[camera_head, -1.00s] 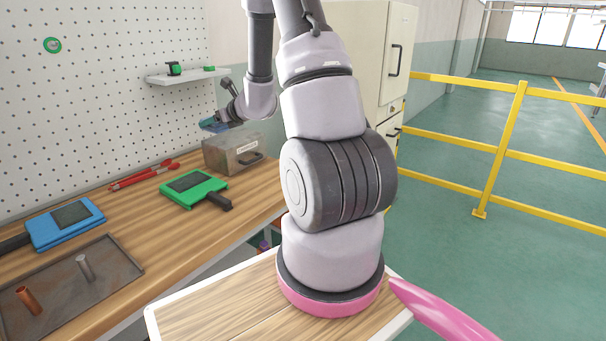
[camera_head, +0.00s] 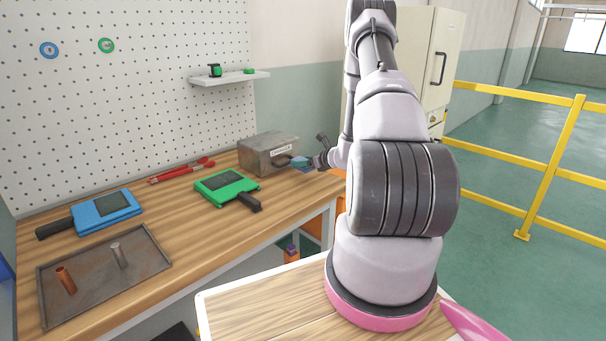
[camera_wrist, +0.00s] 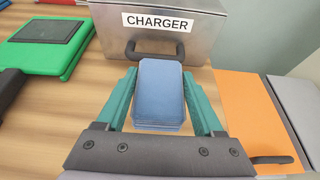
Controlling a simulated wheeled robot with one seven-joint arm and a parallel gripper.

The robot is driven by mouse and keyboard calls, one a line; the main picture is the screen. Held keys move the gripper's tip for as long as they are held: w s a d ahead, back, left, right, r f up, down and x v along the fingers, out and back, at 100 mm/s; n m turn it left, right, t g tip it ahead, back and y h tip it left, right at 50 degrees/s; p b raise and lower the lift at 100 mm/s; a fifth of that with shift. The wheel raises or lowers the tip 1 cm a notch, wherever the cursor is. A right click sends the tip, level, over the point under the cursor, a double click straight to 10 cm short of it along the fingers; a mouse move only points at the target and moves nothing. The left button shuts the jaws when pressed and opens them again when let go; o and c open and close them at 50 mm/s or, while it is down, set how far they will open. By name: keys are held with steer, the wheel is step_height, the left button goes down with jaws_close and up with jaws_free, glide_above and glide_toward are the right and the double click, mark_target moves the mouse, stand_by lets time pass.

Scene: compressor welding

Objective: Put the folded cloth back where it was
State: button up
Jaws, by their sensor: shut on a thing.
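The folded cloth (camera_wrist: 158,98) is a blue, layered, rectangular pad. My gripper (camera_wrist: 160,78) is shut on it, with a teal finger on each side of it in the wrist view. In the head view my gripper (camera_head: 300,163) is small and far off, at the front right of the metal charger box; the cloth there is hard to separate from the fingers. The cloth is just in front of the box's handle (camera_wrist: 155,53), above the wooden bench top (camera_wrist: 80,108). I cannot tell whether it touches the wood.
The metal box (camera_head: 262,155) labelled CHARGER stands at the bench's back right. A green device (camera_head: 226,186), red pliers (camera_head: 180,172), a blue device (camera_head: 104,209) and a tray (camera_head: 140,274) with two cylinders lie to the left. An orange surface (camera_wrist: 252,105) shows beyond the bench's right edge.

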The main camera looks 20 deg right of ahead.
mark_target(303, 179)
steer(key=shift+f, duration=2.15)
steer(key=o, duration=1.5)
steer(key=shift+f, duration=0.15)
